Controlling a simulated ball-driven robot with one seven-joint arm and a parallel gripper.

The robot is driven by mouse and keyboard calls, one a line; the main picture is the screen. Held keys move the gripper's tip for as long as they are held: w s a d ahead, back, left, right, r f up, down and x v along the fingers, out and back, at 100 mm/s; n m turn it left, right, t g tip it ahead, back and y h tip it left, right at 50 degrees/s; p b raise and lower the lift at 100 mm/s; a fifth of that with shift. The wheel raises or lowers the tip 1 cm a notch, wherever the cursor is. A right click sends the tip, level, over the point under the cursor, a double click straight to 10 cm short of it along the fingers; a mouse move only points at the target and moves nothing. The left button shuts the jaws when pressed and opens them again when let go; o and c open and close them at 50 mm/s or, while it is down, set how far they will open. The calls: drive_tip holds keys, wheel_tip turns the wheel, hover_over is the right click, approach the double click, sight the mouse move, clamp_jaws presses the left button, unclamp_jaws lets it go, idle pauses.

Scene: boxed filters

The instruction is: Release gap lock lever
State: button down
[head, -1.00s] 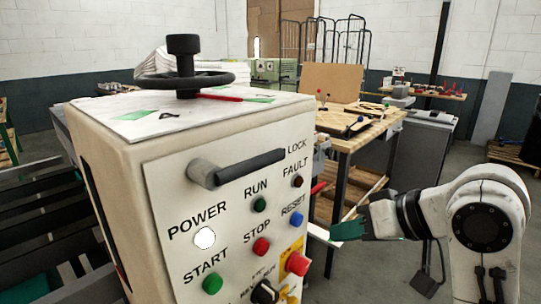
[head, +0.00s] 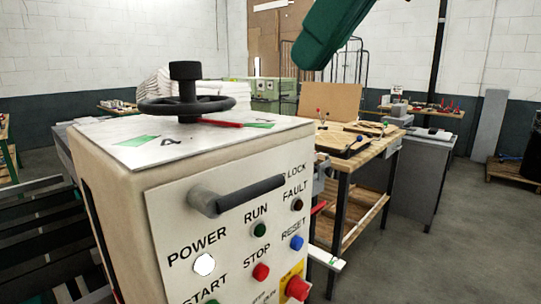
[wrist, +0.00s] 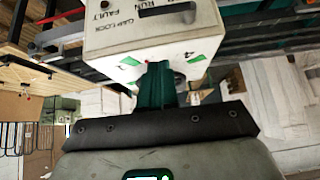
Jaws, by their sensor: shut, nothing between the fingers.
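The gap lock lever (head: 245,195) is a dark grey bar on a light round pivot on the control box's front panel in the head view. It slants slightly up to the right, partly covering the label above FAULT. A dark bar that looks like the lever (wrist: 168,8) shows at the top of the wrist view, beside the upside-down GAP LOCK label. My gripper (wrist: 158,68) has its green fingers shut and empty in the wrist view, overlapping the box's top. They do not appear to touch the lever. A dark green part of my arm enters the head view from above.
The control box (head: 130,185) carries a black handwheel (head: 186,100) on top. A red stop button (head: 298,288), a blue reset button (head: 297,243) and other buttons sit below the lever.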

idle(0.3)
hover_over(266, 185)
wheel_tip(266, 185, down, 8)
drive_tip(key=shift+f, duration=0.1)
drive_tip(key=shift+s+d+f, duration=0.15)
drive_tip(key=shift+f, duration=0.8)
drive_tip(key=shift+s+d+f, duration=0.1)
drive_tip(key=shift+d+f, duration=0.05)
drive_tip(key=shift+f, duration=0.75)
